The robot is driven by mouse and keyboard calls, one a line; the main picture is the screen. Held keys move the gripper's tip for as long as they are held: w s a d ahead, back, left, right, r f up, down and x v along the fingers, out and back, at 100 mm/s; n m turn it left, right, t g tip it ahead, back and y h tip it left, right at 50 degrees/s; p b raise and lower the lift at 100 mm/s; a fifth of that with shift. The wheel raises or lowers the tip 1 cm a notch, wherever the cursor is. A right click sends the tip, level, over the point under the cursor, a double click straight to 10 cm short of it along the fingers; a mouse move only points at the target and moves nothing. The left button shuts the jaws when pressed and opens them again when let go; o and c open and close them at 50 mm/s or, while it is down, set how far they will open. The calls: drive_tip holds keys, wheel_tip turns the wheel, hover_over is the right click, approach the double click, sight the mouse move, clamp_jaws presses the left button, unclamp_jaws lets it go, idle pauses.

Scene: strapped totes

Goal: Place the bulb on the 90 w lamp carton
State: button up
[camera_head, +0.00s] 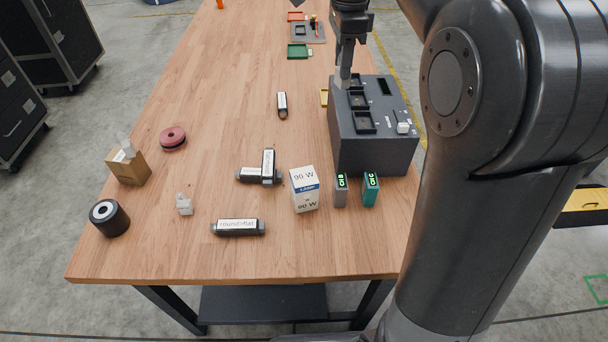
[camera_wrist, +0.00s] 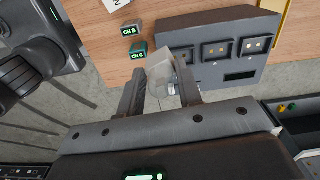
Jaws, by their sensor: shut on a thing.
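The 90 W lamp carton (camera_head: 305,196) is a white box with a blue band, upright on the wooden table near the front, left of two small labelled blocks. Nothing rests on its top. My gripper (camera_head: 346,68) is over the far left part of the dark grey slotted box. It is shut on a pale grey, faceted piece, which looks like the bulb (camera_wrist: 161,70). In the wrist view this piece sits between the two fingers (camera_wrist: 160,88). In the head view it shows small below the fingers (camera_head: 343,80), and I cannot tell its height above the box.
The dark slotted box (camera_head: 372,155) stands behind the CH B (camera_head: 340,190) and CH C (camera_head: 371,189) blocks. A brown box (camera_head: 129,170), a spool (camera_head: 173,138) and a pale piece (camera_head: 184,204) are further left.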

drive_tip(key=s+d+f+n, duration=0.25)
drive_tip(key=s+n, duration=0.25)
drive_tip(key=s, duration=0.8)
hover_over(303, 176)
wheel_tip(303, 176, down, 11)
drive_tip(key=shift+f, duration=2.15)
drive_tip(key=shift+f, duration=0.1)
drive_tip(key=o, duration=1)
drive_tip(key=shift+c, duration=0.2)
